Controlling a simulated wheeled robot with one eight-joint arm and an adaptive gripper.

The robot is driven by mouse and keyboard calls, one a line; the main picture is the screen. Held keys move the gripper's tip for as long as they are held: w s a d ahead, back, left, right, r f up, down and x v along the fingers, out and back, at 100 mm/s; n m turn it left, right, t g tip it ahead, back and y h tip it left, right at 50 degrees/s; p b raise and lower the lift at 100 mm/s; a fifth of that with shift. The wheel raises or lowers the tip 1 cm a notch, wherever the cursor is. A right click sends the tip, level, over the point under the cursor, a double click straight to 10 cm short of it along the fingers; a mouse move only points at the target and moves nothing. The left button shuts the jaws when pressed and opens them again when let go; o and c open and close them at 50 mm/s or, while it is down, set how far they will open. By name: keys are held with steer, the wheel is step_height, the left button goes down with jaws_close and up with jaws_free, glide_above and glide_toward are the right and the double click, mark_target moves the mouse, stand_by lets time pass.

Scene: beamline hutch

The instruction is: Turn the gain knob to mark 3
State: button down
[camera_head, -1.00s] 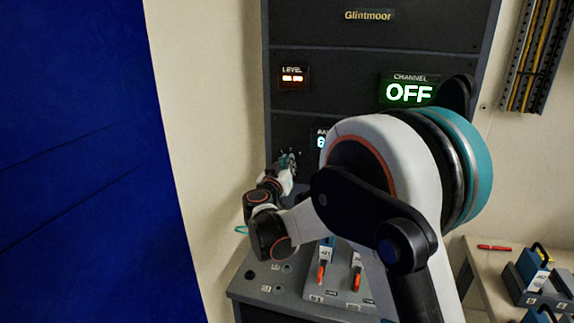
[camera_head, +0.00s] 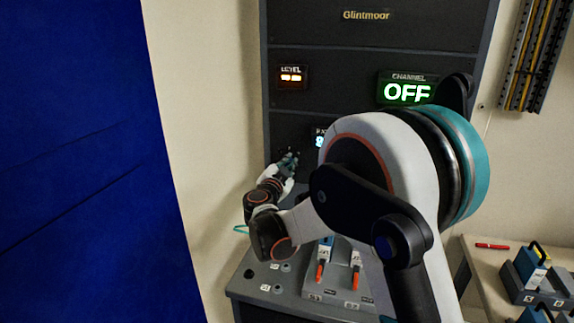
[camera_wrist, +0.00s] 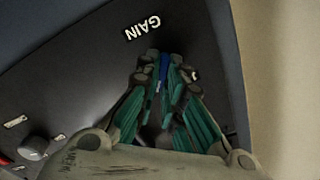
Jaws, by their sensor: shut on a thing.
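The gain knob (camera_wrist: 163,73) shows only as a narrow blue part between my fingertips in the wrist view. My gripper (camera_wrist: 164,77), with teal finger pads, is shut on it against the dark panel. The rest of the knob is hidden by the fingers. The GAIN label (camera_wrist: 143,27) appears upside down just beyond the fingertips. A small pale mark (camera_wrist: 195,75) shows beside the right finger; I cannot read it. In the head view my gripper (camera_head: 288,158) is at the left of the dark rack, and the knob cannot be made out.
The rack carries a LEVEL display (camera_head: 291,76) and a CHANNEL display (camera_head: 408,91) reading OFF. A blue-lit display (camera_head: 319,140) is mostly hidden by my arm. Below is a grey console (camera_head: 262,281) with orange-tipped levers. A bench (camera_head: 487,266) stands at right, a blue panel (camera_head: 80,160) at left.

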steer(key=shift+f+m, duration=0.1)
steer(key=shift+m, duration=0.5)
steer(key=c, duration=1.7)
jaws_free()
steer(key=shift+s, duration=0.15)
steer(key=v, duration=1.1)
steer(key=shift+s+a, duration=0.1)
steer(key=shift+s, duration=0.25)
